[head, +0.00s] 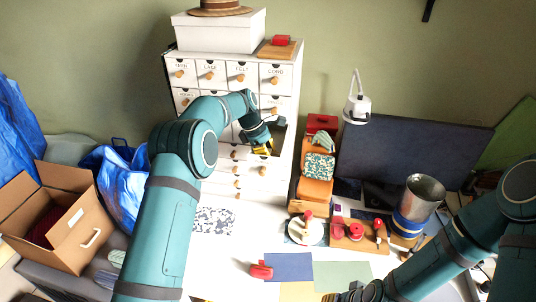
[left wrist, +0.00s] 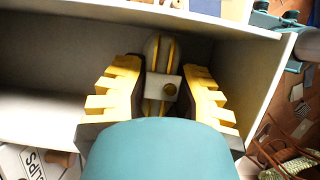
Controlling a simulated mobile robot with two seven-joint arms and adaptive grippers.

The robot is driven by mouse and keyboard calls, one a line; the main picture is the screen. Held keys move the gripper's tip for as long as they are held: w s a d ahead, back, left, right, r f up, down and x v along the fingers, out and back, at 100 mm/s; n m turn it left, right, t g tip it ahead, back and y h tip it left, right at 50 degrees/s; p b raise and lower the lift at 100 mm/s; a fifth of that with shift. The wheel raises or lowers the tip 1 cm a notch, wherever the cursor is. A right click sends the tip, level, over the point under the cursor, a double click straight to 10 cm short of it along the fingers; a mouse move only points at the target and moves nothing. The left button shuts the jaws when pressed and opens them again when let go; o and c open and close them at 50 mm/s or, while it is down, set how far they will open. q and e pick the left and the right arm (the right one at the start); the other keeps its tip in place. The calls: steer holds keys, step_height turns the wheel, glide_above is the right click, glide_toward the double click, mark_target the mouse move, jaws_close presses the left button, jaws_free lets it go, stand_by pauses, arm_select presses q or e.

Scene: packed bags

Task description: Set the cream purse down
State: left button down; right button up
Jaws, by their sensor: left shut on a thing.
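The cream purse (left wrist: 152,47), with gold frame bars and a pale clasp plate, shows in the left wrist view between the yellow fingers of my left gripper (left wrist: 161,96). That gripper is shut on it. The purse is within a white-walled open compartment (left wrist: 50,65); whether its underside touches the floor there I cannot tell. In the head view my left gripper (head: 263,149) is at an opening in the white drawer chest (head: 285,172), and the purse is hidden. My right gripper (head: 340,297) is at the bottom edge, partly cut off, its fingers unclear.
A white box (head: 220,32) with a straw hat stands on the chest. An orange stand (head: 313,190) with small purses is right of the chest. A red item (head: 261,271) and coloured sheets lie on the white table. A cardboard box (head: 60,220) is at left.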

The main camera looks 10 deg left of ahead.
arm_select(q)
steer(key=c, duration=0.9)
jaws_free()
steer(key=shift+o, duration=0.2)
steer(key=v, duration=1.2)
steer(key=shift+r, duration=0.15)
